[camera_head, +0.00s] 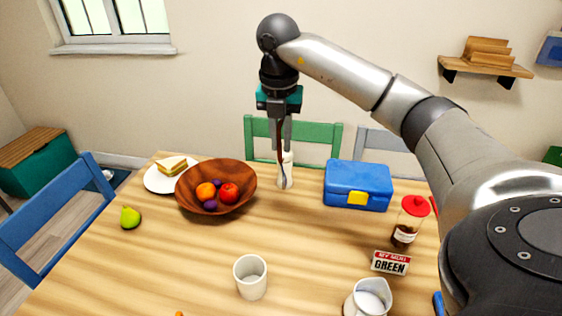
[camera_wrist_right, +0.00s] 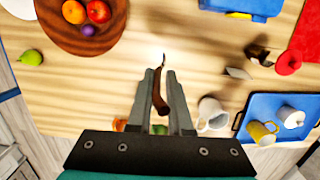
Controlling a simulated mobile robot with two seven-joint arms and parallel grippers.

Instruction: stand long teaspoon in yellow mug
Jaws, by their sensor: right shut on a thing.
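My right gripper (camera_head: 282,150) hangs above the far middle of the table, pointing down. It is shut on a slim, dark brownish thing (camera_wrist_right: 158,95), which seems to be the long teaspoon; its bowl and handle ends are hard to make out. The yellow mug (camera_wrist_right: 262,132) stands on a blue tray (camera_wrist_right: 245,110) at the right of the wrist view, well apart from the gripper. The mug is not seen in the head view. My left gripper is not in view.
A wooden fruit bowl (camera_head: 240,200), white cup (camera_head: 251,278), white jug (camera_head: 368,298), red-lidded jar (camera_head: 409,222), sign (camera_head: 390,263) and blue lunchbox (camera_head: 340,185) stand around. A slim white object (camera_head: 285,178) is below the gripper. Another white mug (camera_wrist_right: 290,117) shares the tray. The table's centre is clear.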

